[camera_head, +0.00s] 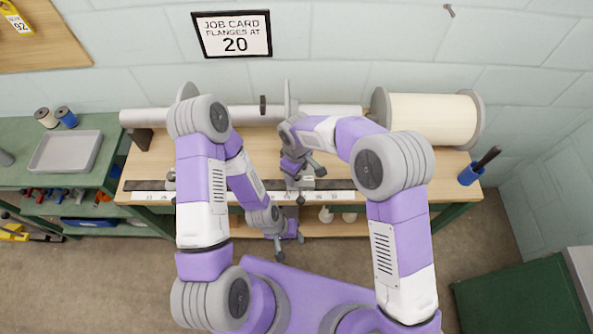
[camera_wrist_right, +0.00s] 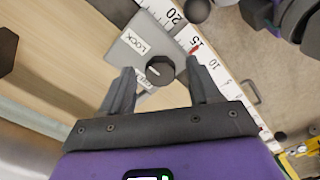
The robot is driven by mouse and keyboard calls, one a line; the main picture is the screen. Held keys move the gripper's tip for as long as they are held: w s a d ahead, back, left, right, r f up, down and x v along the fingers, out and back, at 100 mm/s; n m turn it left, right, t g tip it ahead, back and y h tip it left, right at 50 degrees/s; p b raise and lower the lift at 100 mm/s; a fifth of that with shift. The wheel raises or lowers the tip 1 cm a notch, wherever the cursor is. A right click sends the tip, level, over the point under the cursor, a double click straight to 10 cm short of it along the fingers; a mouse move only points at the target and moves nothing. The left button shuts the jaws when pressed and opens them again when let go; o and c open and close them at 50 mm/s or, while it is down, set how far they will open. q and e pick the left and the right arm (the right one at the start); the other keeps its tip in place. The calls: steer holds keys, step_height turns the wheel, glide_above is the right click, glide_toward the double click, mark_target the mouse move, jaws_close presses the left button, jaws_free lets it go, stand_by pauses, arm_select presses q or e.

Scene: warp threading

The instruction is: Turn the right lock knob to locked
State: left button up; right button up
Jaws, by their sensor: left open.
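The right lock knob (camera_wrist_right: 161,71) is a dark round knob on a grey plate (camera_wrist_right: 153,36) in the right wrist view. A LOCK label is above-left of it; a second label below-left is partly covered. A short pale mark shows on the knob's left side; which label it points at is hard to tell. My right gripper (camera_wrist_right: 161,78) is open, its fingers on either side of the knob with gaps visible. In the head view my right gripper (camera_head: 298,172) is over the bench's front edge and hides the knob. My left gripper (camera_head: 288,238) is open, below the bench edge, away from the knob.
A white ruler strip (camera_head: 330,196) runs along the bench front. A metal bar (camera_head: 150,117) with upright flanges (camera_head: 287,97) and a cream roll (camera_head: 432,118) lie at the back. A blue cup (camera_head: 470,175) stands at right. The job card (camera_head: 233,34) reads flanges at 20.

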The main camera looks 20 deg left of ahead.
step_height(320, 180, up, 8)
steer(key=shift+f+p, duration=0.2)
steer(key=shift+p, duration=0.35)
stand_by(0.5)
